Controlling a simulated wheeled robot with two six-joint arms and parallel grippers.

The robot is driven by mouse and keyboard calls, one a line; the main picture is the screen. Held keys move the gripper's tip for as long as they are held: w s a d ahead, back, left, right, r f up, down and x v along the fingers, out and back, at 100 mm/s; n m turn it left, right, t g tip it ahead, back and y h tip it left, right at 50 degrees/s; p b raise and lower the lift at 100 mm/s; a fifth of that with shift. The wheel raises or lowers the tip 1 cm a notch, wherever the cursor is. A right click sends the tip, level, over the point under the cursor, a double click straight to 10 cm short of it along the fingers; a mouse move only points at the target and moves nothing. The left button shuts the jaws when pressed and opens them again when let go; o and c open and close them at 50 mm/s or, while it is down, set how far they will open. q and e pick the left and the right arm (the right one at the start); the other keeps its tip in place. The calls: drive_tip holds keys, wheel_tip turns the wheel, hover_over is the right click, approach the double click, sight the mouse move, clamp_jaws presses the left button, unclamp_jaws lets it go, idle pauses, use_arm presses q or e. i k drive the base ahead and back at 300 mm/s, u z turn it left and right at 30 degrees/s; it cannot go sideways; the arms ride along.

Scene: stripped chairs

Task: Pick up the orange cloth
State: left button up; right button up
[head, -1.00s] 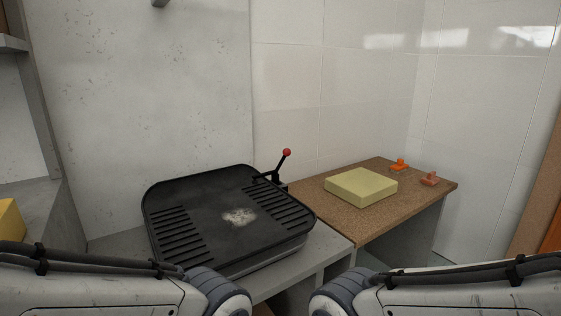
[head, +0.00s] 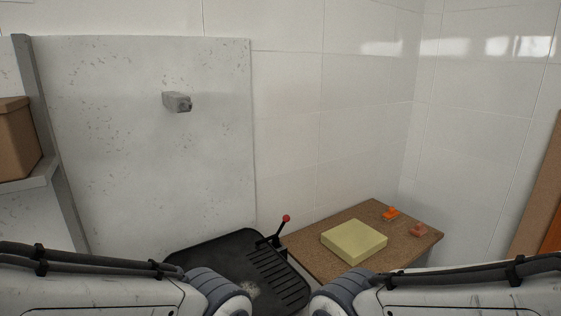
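I cannot make out a clear orange cloth. A small bright orange object (head: 390,213) lies at the back of the brown worktop (head: 318,263) on the right. It has a raised part, and it is too small to tell what it is. A flat orange patch (head: 552,236) shows at the far right edge, cut off by the frame. Both my forearms cross the bottom corners, but neither gripper shows in the head view.
A pale yellow block (head: 353,241) and a small salmon-coloured object (head: 418,230) sit on the worktop. A black grill plate (head: 222,254) with a red-knobbed lever (head: 286,218) is left of it. A cardboard box (head: 16,139) stands on a shelf; a grey fixture (head: 178,102) juts from the wall.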

sight(418, 230)
drive_tip(key=z, duration=0.95)
